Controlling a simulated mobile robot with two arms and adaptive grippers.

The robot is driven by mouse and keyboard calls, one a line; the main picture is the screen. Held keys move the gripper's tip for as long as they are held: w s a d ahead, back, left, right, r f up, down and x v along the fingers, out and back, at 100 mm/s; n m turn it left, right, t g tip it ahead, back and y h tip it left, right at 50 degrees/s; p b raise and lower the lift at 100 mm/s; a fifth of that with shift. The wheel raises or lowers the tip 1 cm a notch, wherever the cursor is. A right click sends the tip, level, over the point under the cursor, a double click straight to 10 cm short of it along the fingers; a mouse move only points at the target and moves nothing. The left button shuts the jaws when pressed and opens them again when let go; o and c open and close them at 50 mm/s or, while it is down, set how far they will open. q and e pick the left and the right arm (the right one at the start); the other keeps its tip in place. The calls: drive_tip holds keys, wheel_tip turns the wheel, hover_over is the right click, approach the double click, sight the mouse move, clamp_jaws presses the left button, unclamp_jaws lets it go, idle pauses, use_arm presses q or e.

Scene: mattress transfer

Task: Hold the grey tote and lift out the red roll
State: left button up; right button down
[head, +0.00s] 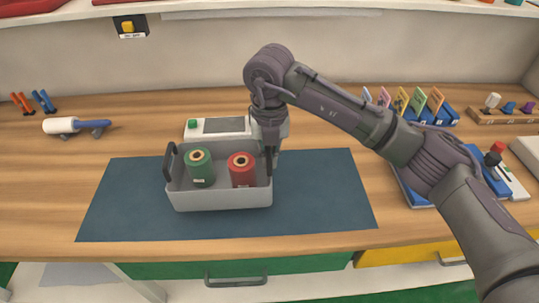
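The grey tote (222,200) stands on a dark blue mat, with a dark upright handle (171,162) on its left end. The red roll (242,174) stands upright inside at the right. A green roll (202,171) stands upright inside at the left. My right gripper (269,152) points down at the tote's right end, beside the red roll. Its fingers overlap the dark parts at that end, so I cannot tell whether they are open or closed around a handle. My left gripper is out of view.
The dark blue mat (125,205) has free room left and right of the tote. A white device with a screen (222,126) stands right behind it. A lint roller (75,126) lies at left. Coloured cards (418,101) and a blue tray stand at right.

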drive_tip(key=shift+f+b, duration=1.25)
drive_tip(key=shift+f, duration=0.45)
